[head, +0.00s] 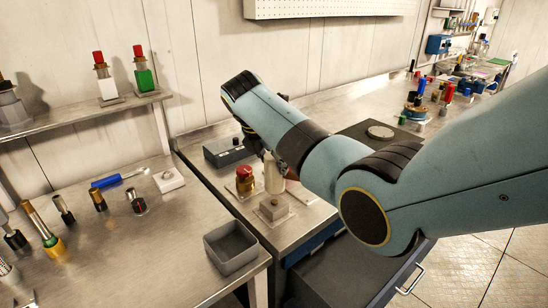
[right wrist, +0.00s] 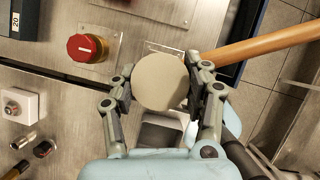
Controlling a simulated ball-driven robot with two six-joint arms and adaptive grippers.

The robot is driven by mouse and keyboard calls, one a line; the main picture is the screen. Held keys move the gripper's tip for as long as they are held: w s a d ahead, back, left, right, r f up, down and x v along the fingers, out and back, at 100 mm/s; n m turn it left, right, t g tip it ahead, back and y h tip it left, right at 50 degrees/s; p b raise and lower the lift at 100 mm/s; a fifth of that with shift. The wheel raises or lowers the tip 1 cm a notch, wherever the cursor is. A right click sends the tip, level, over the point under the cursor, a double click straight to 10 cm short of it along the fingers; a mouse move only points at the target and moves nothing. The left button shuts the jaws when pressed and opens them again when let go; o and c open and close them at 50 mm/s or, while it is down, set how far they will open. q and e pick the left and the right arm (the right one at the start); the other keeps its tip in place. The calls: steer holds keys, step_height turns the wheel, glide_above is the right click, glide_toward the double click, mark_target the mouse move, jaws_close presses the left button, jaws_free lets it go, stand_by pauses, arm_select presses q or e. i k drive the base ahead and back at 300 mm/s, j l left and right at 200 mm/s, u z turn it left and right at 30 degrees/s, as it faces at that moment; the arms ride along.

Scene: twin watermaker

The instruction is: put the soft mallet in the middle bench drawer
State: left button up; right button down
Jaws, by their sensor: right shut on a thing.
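My right gripper (right wrist: 164,93) is shut on the soft mallet, with a finger on each side of its pale round head (right wrist: 160,82). The wooden handle (right wrist: 265,42) sticks out to the upper right in the wrist view. In the head view the pale head (head: 273,175) shows below my right arm, over the bench; that gripper is largely hidden behind the arm. I cannot tell whether the head touches the bench. A drawer (head: 345,268) with a dark inside and a metal handle (head: 412,279) stands pulled out at the lower right, partly behind my arm. Which level it is I cannot tell.
A red knob (head: 245,175), a pale block (head: 273,209) and a black box (head: 228,151) stand near the mallet. A grey bin (head: 230,246) sits at the left bench's edge. Several tools lie on the left bench. A dark plate (head: 380,134) lies behind my arm.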

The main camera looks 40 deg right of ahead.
mark_target(378, 276)
steer(key=k, duration=1)
